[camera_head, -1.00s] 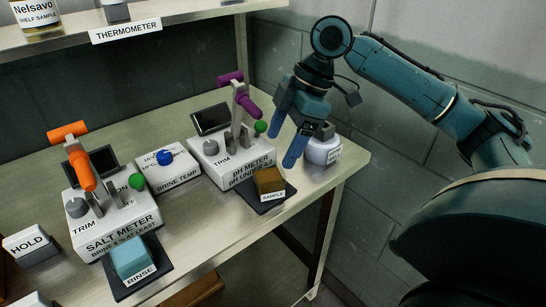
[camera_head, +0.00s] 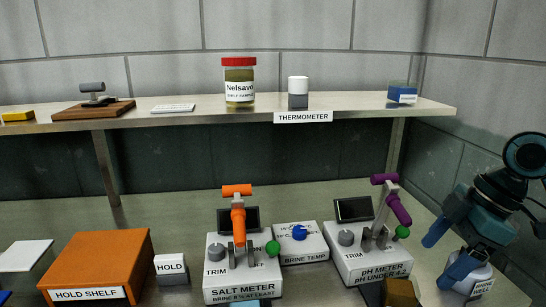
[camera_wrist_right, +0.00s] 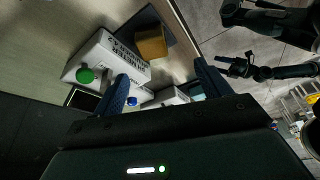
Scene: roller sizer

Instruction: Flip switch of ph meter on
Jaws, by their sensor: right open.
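The pH meter (camera_head: 345,262) is a white box with a small dark screen, a grey trim knob, a green knob (camera_head: 402,232) and a lever switch with a purple handle (camera_head: 398,209). The lever stands raised and tilted on its metal post. My right gripper (camera_head: 450,252) is open and empty just right of the meter, fingers pointing down, apart from the lever. In the right wrist view the meter (camera_wrist_right: 108,50) and its green knob (camera_wrist_right: 84,76) show beside my open fingers (camera_wrist_right: 160,72). The purple handle is not clear there. My left gripper is not in view.
The salt meter (camera_head: 225,270) with an orange lever (camera_head: 238,215) and the brine temp box (camera_head: 312,250) stand left of the pH meter. A brown sample block (camera_head: 400,293) lies in front. The brine well (camera_head: 478,285) is under my right gripper. A shelf (camera_head: 200,110) runs above.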

